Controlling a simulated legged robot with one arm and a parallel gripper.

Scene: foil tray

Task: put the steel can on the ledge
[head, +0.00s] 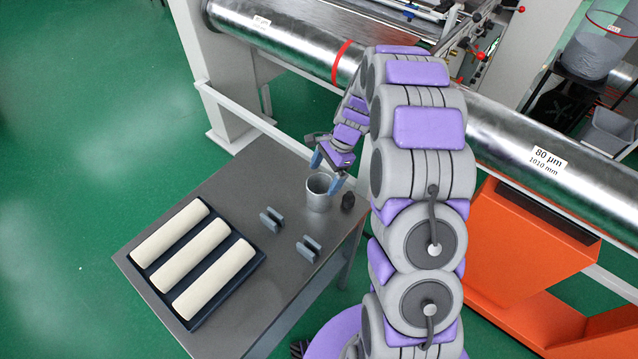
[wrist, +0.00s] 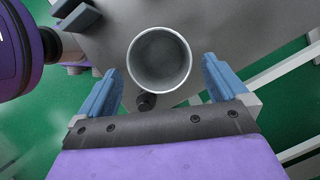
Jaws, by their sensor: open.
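The steel can (head: 318,199) stands upright, open end up, near the far right corner of the grey table. In the wrist view I look down into the can (wrist: 159,62), and it looks empty. My gripper (head: 326,173) is close above the can, on its far side, with its blue fingers spread. In the wrist view the fingers (wrist: 161,75) lie to the left and right of the can, with a gap on each side. I cannot tell surely which surface is the ledge; a white rail (head: 262,124) runs just behind the table.
A dark tray (head: 256,263) with three cream rolls lies on the left of the table (head: 218,180). Two blue-grey slotted blocks (head: 271,220) (head: 308,248) stand in front of the can. A small dark knob-like object (head: 348,201) is right beside the can. A large metal roller (head: 290,42) lies behind.

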